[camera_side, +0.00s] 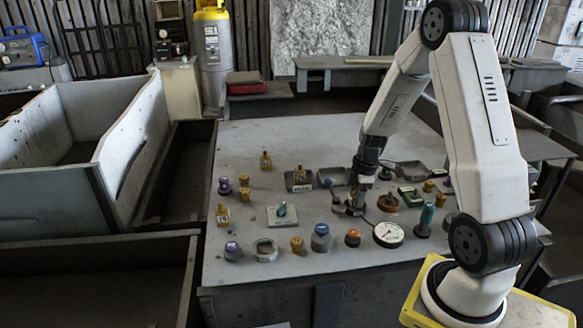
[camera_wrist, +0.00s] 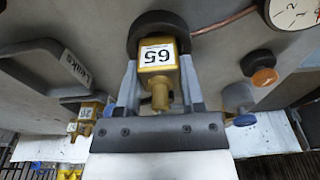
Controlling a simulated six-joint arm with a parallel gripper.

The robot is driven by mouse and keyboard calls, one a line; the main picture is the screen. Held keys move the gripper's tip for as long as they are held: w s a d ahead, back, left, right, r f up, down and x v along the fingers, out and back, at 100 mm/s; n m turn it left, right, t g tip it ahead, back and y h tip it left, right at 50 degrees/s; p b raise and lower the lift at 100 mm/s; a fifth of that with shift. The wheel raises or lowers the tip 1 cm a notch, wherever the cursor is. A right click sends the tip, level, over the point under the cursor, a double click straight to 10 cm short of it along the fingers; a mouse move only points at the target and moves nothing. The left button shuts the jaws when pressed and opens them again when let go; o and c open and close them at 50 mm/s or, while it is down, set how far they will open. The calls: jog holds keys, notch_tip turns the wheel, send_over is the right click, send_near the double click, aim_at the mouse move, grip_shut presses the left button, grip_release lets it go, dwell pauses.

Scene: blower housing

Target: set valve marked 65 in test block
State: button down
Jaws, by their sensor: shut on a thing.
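The brass-yellow valve marked 65 (camera_wrist: 158,58) is between the two fingers of my gripper (camera_wrist: 160,88) in the wrist view, its label upside down. My gripper is shut on it. The valve's far end meets a dark round fitting (camera_wrist: 150,22) with a copper line leading toward the gauge; this looks like the test block. I cannot tell whether the valve is seated in it or just above it. In the side view my gripper (camera_side: 355,203) is low over the table, and the valve and fitting are mostly hidden there.
A pressure gauge (camera_side: 388,234) lies close by at the right. An orange-capped item (camera_side: 352,237) and a blue-capped jar (camera_side: 320,238) stand in front. A tray labelled Leaks (camera_wrist: 45,65) is nearby with brass valves by it.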

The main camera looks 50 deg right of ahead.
jog(key=shift+f, duration=0.2)
grip_release()
dwell(0.4)
jog(key=shift+r, duration=0.1)
jog(key=shift+r, duration=3.6)
jog(key=s+a+m+t+h, duration=0.1)
jog(key=a+m, duration=0.8)
jog(key=a, duration=1.4)
jog(key=shift+s+a+r+t, duration=0.2)
jog(key=shift+s+t, duration=0.1)
jog(key=shift+s, duration=0.5)
